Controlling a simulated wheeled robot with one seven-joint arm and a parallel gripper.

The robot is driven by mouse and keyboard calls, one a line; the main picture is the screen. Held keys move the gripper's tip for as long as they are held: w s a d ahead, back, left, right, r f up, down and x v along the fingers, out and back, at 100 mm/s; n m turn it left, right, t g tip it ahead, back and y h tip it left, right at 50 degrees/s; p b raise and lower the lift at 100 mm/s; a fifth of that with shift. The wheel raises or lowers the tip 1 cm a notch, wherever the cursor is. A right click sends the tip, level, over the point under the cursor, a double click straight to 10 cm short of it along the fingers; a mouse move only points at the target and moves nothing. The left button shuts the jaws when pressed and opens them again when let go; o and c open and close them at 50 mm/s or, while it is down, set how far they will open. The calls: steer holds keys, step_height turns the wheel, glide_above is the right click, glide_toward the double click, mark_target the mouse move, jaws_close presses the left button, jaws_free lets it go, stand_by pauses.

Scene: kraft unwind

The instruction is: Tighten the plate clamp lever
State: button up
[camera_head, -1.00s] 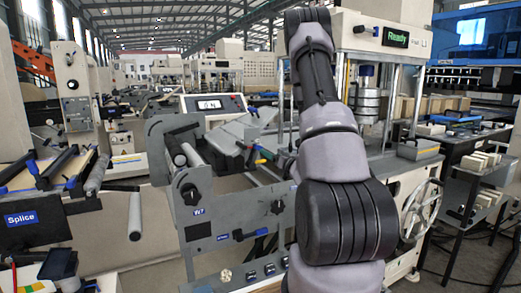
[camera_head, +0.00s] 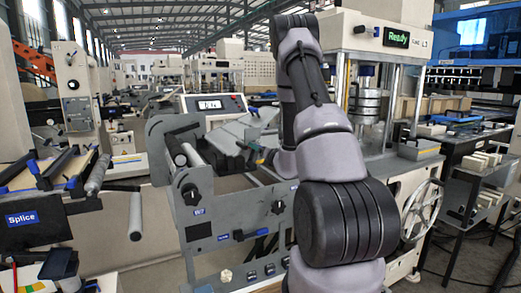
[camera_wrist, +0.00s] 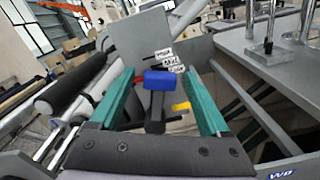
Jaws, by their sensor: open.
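A lever with a blue handle end (camera_wrist: 158,81) and a dark stem stands between my fingers in the wrist view, in front of a grey plate (camera_wrist: 140,38) with small labels. My gripper (camera_wrist: 158,74) is open, its two green fingers on either side of the handle, with gaps visible on both sides. A yellow piece (camera_wrist: 181,106) shows just right of the stem. In the head view my gripper (camera_head: 258,154) is small and partly hidden by my arm, beside the tilted grey plate (camera_head: 228,136). Whether this is the plate clamp lever I cannot read.
Rollers (camera_head: 188,153) lie left of the plate. A display box (camera_head: 213,104) stands behind. A press with a handwheel (camera_head: 422,210) is at right.

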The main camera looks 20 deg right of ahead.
jaws_close()
stand_by(1.3)
